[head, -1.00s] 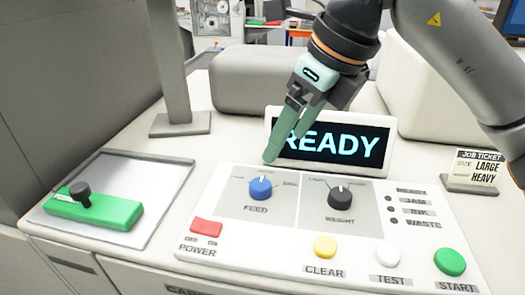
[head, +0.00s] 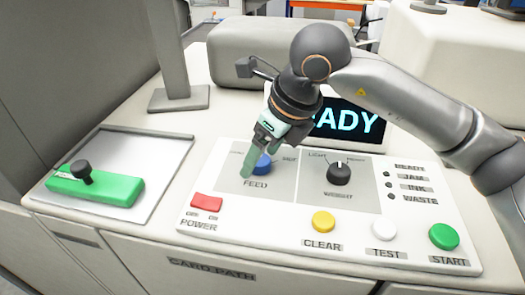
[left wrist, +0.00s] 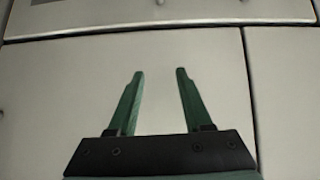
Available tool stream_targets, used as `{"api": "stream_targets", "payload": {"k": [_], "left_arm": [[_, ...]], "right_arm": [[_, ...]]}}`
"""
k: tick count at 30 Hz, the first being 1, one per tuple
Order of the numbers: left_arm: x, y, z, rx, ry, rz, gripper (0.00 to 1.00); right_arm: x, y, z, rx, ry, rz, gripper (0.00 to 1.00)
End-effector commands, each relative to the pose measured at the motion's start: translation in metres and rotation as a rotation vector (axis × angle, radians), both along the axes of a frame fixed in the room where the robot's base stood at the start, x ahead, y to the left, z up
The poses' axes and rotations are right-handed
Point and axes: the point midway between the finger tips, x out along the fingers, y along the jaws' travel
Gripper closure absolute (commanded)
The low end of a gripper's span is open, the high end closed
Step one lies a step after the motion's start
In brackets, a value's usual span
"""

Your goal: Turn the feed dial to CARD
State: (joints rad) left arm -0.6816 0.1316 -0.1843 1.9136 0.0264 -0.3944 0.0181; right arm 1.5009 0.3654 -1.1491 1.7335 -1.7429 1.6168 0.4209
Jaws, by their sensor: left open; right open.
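The blue feed dial (head: 262,165) sits on the grey square above the word FEED on the white control panel (head: 300,222). My right gripper (head: 248,174) points down at the dial, and its green fingers cover the dial's left part. The sensed opening between the fingers is hard to see from here, and I cannot tell whether they touch the dial. The dial's pointer and the left labels are mostly hidden. My left gripper (left wrist: 160,74) is open and empty in the left wrist view, in front of pale cabinet panels.
The black weight dial (head: 339,174) is right of the feed dial. A red POWER switch (head: 207,202) and yellow (head: 323,221), white (head: 385,230) and green (head: 444,236) buttons line the front. The display (head: 345,121) stands behind. A tray (head: 150,158) with a green block (head: 110,189) lies left.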

Motion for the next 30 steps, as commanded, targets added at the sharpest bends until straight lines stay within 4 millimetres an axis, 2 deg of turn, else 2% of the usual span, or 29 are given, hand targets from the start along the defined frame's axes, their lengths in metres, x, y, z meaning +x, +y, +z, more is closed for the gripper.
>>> {"api": "stream_targets", "payload": {"k": [8, 27, 30], "left_arm": [[0.0012, 0.0001, 0.0006, 0.0, -0.002, -0.001, 0.5], [0.0018, 0.0002, 0.0011, 0.001, -0.004, 0.0, 0.5], [0.0019, 0.0002, 0.0012, 0.001, -0.004, 0.0, 0.5]], "right_arm": [[0.0005, 0.0004, -0.0015, 0.0, 0.0, 0.0, 0.19], [0.0005, 0.0003, -0.0008, 0.001, -0.001, 0.0, 0.91], [0.0005, 0.0003, -0.0008, 0.001, -0.001, 0.0, 1.0]]}}
